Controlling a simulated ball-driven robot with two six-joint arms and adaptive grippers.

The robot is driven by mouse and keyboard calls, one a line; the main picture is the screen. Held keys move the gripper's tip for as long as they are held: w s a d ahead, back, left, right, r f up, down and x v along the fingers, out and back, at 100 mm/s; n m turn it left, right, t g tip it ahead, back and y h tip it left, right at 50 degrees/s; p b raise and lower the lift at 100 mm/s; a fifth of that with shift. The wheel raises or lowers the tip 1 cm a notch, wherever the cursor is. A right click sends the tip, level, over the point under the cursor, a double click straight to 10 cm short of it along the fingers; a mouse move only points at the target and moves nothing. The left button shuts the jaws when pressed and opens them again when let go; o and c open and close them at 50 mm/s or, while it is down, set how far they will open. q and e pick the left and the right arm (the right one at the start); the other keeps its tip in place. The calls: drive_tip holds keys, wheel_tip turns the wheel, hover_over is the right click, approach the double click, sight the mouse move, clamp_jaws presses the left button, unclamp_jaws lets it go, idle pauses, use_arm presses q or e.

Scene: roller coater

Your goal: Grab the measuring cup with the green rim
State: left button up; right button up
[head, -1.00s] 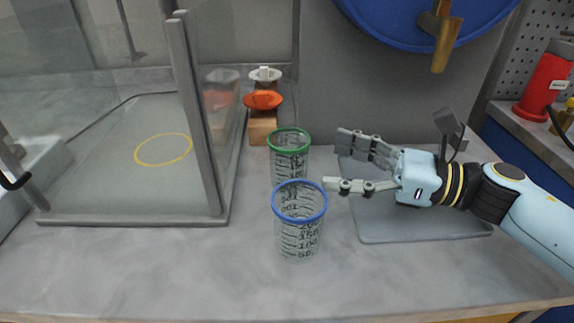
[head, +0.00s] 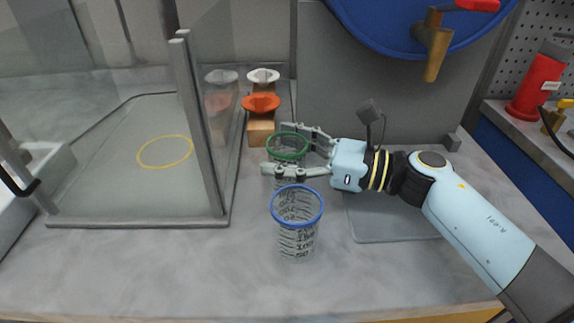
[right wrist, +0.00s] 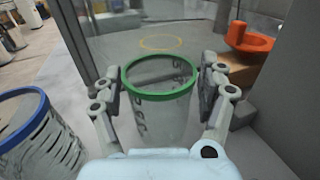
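The measuring cup with the green rim (head: 287,146) stands upright on the counter, behind the blue-rimmed cup (head: 297,225). My right gripper (head: 280,150) reaches it from the right, with one finger behind the cup and one in front. In the right wrist view the green-rimmed cup (right wrist: 158,110) sits between the two spread fingers (right wrist: 160,88). The fingers are close to its sides; I cannot tell whether they touch it. The blue-rimmed cup is at the left of that view (right wrist: 40,135). My left gripper is not in view.
A glass-walled enclosure (head: 140,221) with a yellow ring (head: 165,151) on its floor stands left. Orange (head: 261,103) and white (head: 263,76) knobs on wooden blocks are behind the cup. A grey mat (head: 395,225) lies right.

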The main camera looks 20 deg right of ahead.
drive_tip(key=c, duration=0.9)
